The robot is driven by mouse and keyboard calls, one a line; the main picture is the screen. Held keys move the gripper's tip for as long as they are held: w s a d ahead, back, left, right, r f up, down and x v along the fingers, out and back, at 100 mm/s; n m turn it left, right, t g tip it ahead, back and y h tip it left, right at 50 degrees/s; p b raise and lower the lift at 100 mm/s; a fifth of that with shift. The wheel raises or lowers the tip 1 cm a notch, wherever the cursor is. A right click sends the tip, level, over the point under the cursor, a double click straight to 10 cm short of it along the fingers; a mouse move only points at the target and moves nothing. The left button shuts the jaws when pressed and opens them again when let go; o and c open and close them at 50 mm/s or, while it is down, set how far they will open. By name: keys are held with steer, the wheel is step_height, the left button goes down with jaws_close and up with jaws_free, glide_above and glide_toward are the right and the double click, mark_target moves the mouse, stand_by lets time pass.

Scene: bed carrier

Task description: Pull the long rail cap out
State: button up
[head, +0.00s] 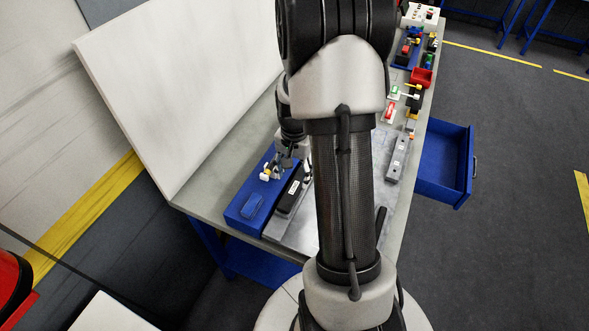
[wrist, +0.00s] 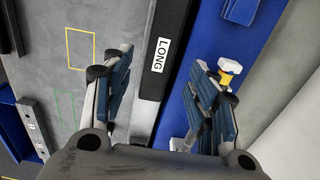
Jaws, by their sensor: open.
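The long rail cap is a black bar with a white label reading "LONG" (wrist: 160,55) in the wrist view. In the head view it is the black piece (head: 291,195) with a white label, lying on a grey rail beside a blue block. My gripper (wrist: 162,62) is open, with one finger on each side of the cap in the wrist view. I cannot tell how far above it the fingertips are. In the head view my gripper (head: 288,160) hangs over the far end of the cap, partly hidden by my arm.
The blue block (head: 238,210) lies close beside the cap and carries a small yellow-and-white part (wrist: 231,69). A grey bar with holes (head: 398,158) lies apart on the table. A white panel (head: 185,85) stands behind. A blue drawer (head: 445,165) sticks out at right.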

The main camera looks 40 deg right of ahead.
mark_target(294, 188)
steer(key=shift+f+b, duration=1.9)
steer(key=shift+f, duration=1.05)
steer(key=shift+c, duration=0.5)
jaws_close()
steer(key=shift+r, duration=0.3)
steer(key=shift+r+p, duration=1.7)
steer(key=shift+r, duration=0.3)
